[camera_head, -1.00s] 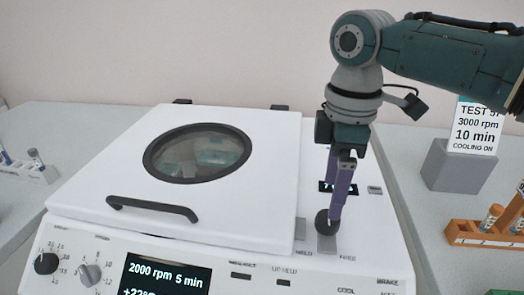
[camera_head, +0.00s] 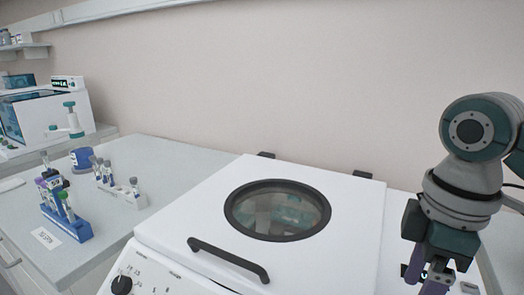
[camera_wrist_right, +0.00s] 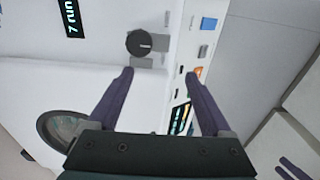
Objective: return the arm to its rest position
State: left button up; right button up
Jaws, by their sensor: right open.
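My right gripper (camera_wrist_right: 160,78) is open and empty in the right wrist view, its two purple fingers apart above the white centrifuge (camera_wrist_right: 90,85). A black knob (camera_wrist_right: 140,43) on the machine lies beyond the fingertips and apart from them. In the head view my right gripper (camera_head: 428,275) hangs at the right edge, fingers pointing down and partly cut off by the frame. My left gripper is not in view.
A white device (camera_head: 50,115) sits further back left. The space above the lid is clear.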

jog(key=s+a+f+m+t+y, duration=0.1)
jog(key=s+a+f+m, duration=0.25)
jog(key=s+a, duration=0.45)
jog(key=s+d+r+m+t+h, duration=0.1)
jog(key=s+d+m, duration=0.2)
jog(key=s, duration=0.2)
jog(key=s+d+r+m+t, duration=0.1)
jog(key=s+d+r+m, duration=0.1)
jog(key=s+m, duration=0.3)
notch_tip(320, 180, up, 38)
jog(key=n+p, duration=0.1)
jog(key=p, duration=3.6)
jog(key=shift+s+d+f+n+p, duration=0.15)
jog(key=shift+s+f+n+p, duration=0.1)
jog(key=shift+s+n+p, duration=0.1)
